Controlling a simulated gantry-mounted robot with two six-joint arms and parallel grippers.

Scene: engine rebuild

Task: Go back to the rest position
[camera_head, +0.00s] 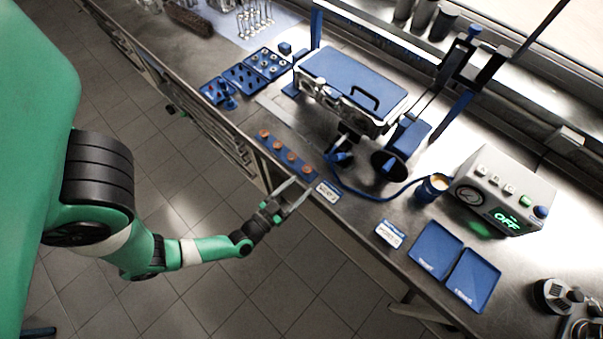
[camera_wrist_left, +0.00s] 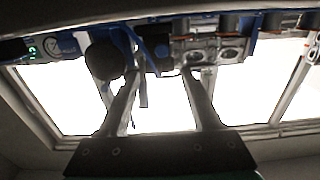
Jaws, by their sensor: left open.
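My left gripper (camera_head: 289,195) is open, with nothing between its fingers. In the head view it is at the front edge of the workbench, beside a blue strip with several copper-coloured round parts (camera_head: 285,152). In the left wrist view the two fingers (camera_wrist_left: 162,75) are spread apart, pointing toward the engine block (camera_wrist_left: 200,53) and a dark round part (camera_wrist_left: 104,62). In the head view the engine block with a blue top (camera_head: 352,82) stands further back on the bench. My right gripper shows in neither view.
A control box (camera_head: 502,190) with a green "OFF" display stands at the right. Two blue trays (camera_head: 437,250) lie in front of it. Blue parts trays (camera_head: 266,64) lie left of the engine. A blue cup (camera_head: 431,188) stands near the box. Tiled floor lies open before the bench.

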